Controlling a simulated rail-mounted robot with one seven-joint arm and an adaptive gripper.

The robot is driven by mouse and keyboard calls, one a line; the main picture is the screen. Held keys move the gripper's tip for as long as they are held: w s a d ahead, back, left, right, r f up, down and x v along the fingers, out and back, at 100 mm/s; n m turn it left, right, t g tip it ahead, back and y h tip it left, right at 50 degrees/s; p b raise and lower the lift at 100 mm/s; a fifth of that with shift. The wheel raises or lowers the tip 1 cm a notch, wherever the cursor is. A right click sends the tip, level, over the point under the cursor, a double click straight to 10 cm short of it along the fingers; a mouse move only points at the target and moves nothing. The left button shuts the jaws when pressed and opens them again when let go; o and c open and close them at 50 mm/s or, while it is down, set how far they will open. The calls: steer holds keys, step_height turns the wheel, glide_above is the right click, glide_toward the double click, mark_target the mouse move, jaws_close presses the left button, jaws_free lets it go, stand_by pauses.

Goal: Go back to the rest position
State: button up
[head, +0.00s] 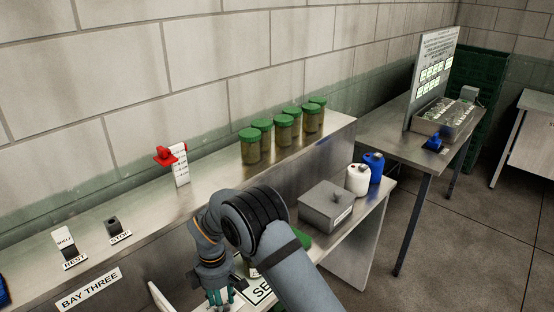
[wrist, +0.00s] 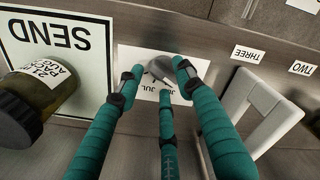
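My gripper (head: 222,297) is low at the front of the bench in the head view, beside the SEND sign (head: 260,290). In the wrist view, its teal fingers (wrist: 158,80) are spread apart, with no object clearly held between them. A small grey metal piece (wrist: 162,70) shows just beyond the fingertips, over a white card (wrist: 130,58) marked JUL. I cannot tell whether the fingers touch it. A jar (wrist: 50,88) with a dark lid and a PACK AUG label is left of the fingers, by the SEND sign (wrist: 62,22). My arm hides part of the lower bench in the head view.
Several green-lidded jars (head: 284,130) stand on the upper shelf, right of a red clip on a tag (head: 178,160). A grey box (head: 325,205), a white bottle (head: 358,180) and a blue bottle (head: 374,166) stand right of my arm. A pale handle-like frame (wrist: 262,115) is right of the fingers.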

steer(key=m, duration=0.4)
steer(key=shift+s+d+r, duration=0.1)
steer(key=m+p, duration=0.1)
steer(key=m, duration=0.5)
steer(key=shift+d+m, duration=0.15)
steer(key=shift+m, duration=0.15)
